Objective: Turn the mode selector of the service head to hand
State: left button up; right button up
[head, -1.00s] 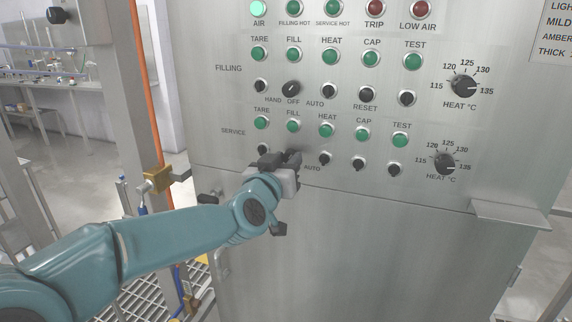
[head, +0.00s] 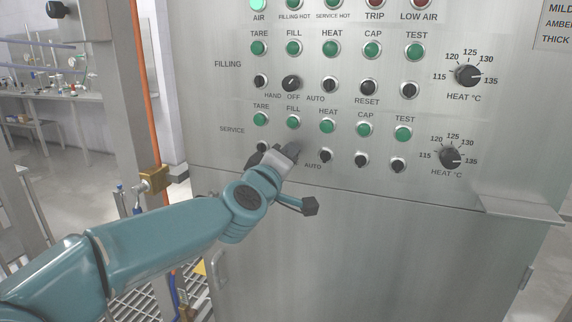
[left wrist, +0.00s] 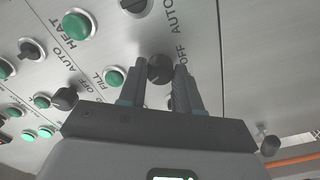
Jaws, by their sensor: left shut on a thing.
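The service row's mode selector (left wrist: 159,69) is a black knob on the steel panel, seen between my left gripper's fingers in the left wrist view. OFF and AUTO are printed beside it there. In the head view my left gripper (head: 288,151) covers the selector and its HAND and OFF marks; only AUTO (head: 313,166) shows at its right. The gripper is shut on the selector, with one finger (left wrist: 139,82) on each side. Which way the knob points I cannot tell. My right gripper is not in view.
Black knobs, such as the service heat knob (head: 326,156), flank the gripper under a row of green buttons (head: 327,126). The filling mode selector (head: 291,83) sits above. A heat dial (head: 451,158) and a small shelf (head: 522,209) are at right. An orange pipe (head: 150,100) runs at left.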

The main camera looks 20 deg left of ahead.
pick_arm(q)
jog(key=shift+n+b, duration=1.15)
jog(key=shift+n, duration=2.75)
jog(key=o, duration=1)
jog(key=shift+o, duration=0.2)
jog(key=s, duration=1.6)
jog(key=shift+s+a, duration=0.15)
jog(key=shift+a, duration=0.1)
